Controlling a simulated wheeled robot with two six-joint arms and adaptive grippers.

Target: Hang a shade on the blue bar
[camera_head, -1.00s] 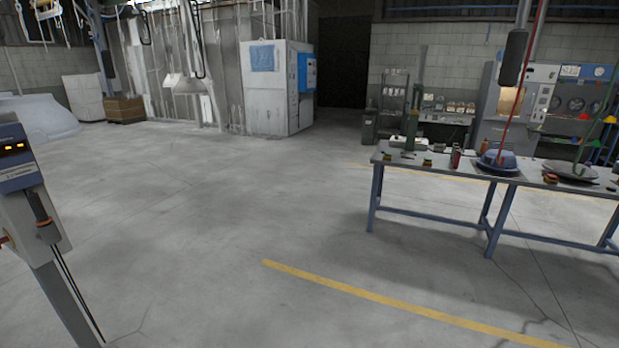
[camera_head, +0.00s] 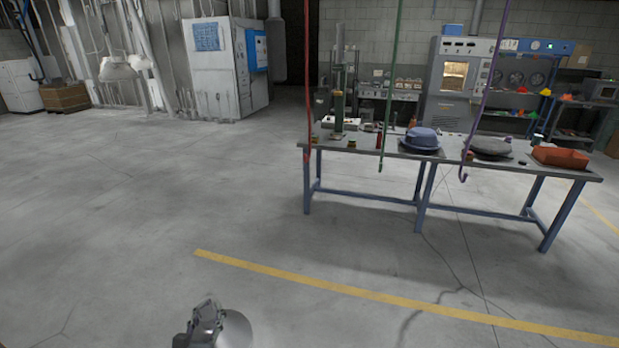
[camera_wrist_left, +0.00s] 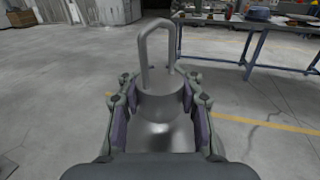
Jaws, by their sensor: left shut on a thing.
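My left gripper (camera_head: 207,318) is low in the head view, shut on a grey metal shade (camera_head: 236,330). In the left wrist view the gripper (camera_wrist_left: 161,88) has its fingers on both sides of the shade's neck (camera_wrist_left: 163,103). Three hanging bars come down in the head view: a red bar (camera_head: 307,80), a green bar (camera_head: 392,80) and a purple bar (camera_head: 486,80). The green and purple ones end in hooks. I see no clearly blue bar. My right gripper is out of view.
A workbench (camera_head: 350,143) stands beyond the bars, with a blue bowl-like shade (camera_head: 422,138), a grey one (camera_head: 489,146) and a red-orange tray (camera_head: 560,157) on it. A yellow line (camera_head: 330,284) crosses the floor. The floor to the left is clear.

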